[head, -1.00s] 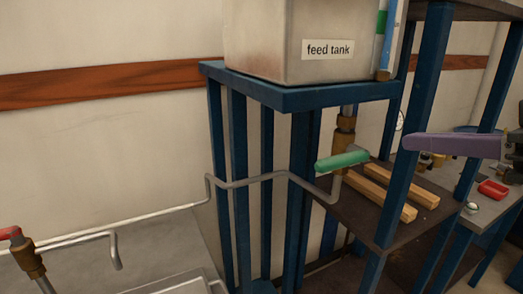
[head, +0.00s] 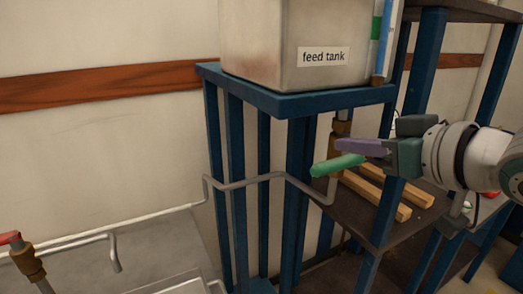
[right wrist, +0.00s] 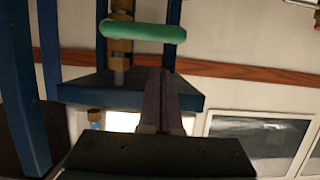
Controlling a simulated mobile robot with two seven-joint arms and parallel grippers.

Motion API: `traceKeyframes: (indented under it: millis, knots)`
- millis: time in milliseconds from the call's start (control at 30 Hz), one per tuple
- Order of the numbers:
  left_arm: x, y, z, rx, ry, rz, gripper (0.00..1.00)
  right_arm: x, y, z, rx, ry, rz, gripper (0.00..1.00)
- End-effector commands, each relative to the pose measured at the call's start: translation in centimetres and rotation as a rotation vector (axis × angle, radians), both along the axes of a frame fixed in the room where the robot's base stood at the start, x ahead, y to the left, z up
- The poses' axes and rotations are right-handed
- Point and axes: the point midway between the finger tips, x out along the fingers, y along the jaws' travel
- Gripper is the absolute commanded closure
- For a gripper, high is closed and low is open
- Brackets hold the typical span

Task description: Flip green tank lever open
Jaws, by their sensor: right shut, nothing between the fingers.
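The green lever (head: 337,165) sits on the brass valve (head: 342,128) under the feed tank (head: 300,45). It lies roughly level, its free end pointing left over the grey pipe. My right gripper (head: 340,145) comes in from the right with its purple fingers shut and empty. In the head view its fingertips overlap the area just above the lever's right part; I cannot tell whether they touch. In the right wrist view the green lever (right wrist: 145,32) lies across, beyond the fingertips (right wrist: 160,72), with a gap showing in the picture. My left gripper is not in view.
The blue stand (head: 290,103) carries the tank, its posts close left of the lever. A shelf with wooden bars (head: 385,190) lies below the gripper. A grey pipe (head: 250,181) runs left to a red-handled valve (head: 10,238).

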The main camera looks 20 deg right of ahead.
Motion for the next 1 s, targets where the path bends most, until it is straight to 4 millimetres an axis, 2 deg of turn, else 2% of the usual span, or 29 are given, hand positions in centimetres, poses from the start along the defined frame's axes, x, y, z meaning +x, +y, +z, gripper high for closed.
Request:
traceKeyframes:
  millis: [100, 300, 1000]
  knots:
    - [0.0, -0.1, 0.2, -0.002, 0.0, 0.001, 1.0, 0.6, 0.1, -1.7, 0.003, 0.006, -0.002, 1.0]
    - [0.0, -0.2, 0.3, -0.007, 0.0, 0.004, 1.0, 1.2, 0.1, -3.0, 0.001, 0.005, 0.0, 1.0]
    - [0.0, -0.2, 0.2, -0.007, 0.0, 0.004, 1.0, 1.3, 0.3, -3.7, -0.048, 0.001, -0.001, 1.0]
